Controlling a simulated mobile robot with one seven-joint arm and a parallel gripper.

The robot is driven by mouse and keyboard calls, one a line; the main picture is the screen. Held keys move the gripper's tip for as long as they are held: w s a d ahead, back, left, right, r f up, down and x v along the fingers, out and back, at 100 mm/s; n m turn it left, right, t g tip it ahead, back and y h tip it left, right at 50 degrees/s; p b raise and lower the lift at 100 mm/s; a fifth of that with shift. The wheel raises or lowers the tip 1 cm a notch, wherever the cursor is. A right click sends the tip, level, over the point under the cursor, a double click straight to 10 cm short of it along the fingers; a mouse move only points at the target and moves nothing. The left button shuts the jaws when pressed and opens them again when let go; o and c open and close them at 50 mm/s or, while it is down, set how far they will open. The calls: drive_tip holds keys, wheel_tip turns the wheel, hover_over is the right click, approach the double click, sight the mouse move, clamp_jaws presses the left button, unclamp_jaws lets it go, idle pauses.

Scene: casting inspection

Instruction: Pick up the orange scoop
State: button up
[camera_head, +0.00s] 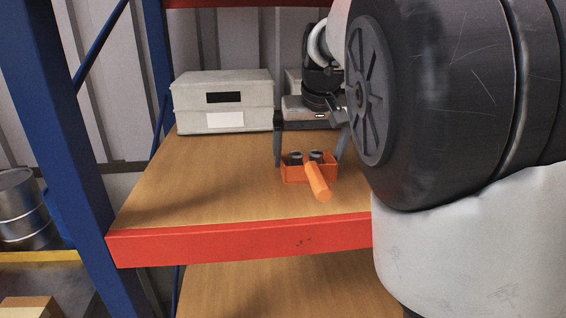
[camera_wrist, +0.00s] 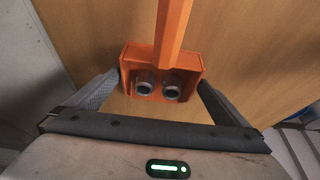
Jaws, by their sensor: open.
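The orange scoop (camera_head: 297,174) sits on the wooden shelf, with its handle pointing toward the shelf's front edge. Two small grey cylindrical parts (camera_head: 316,157) are in its box-shaped pan. In the wrist view the scoop (camera_wrist: 130,54) lies ahead of the gripper, its handle running up out of the picture, and the two round parts (camera_wrist: 143,88) show inside. My gripper (camera_head: 310,160) is open, with one finger on each side of the pan. In the wrist view the fingertips (camera_wrist: 160,84) flank the pan's left and right sides; whether they touch it I cannot tell.
A light grey box (camera_head: 222,104) with a white label stands at the back left of the wooden shelf (camera_head: 200,185). A red beam (camera_head: 240,242) edges the shelf, and a blue post (camera_head: 60,130) rises at left. The shelf left of the scoop is clear.

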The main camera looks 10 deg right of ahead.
drive_tip(key=shift+x, duration=0.95)
drive_tip(key=shift+c, duration=0.3)
drive_tip(key=shift+r, duration=0.1)
drive_tip(key=c, duration=1.2)
drive_tip(key=shift+c, duration=0.2)
drive_tip(key=shift+r, duration=0.1)
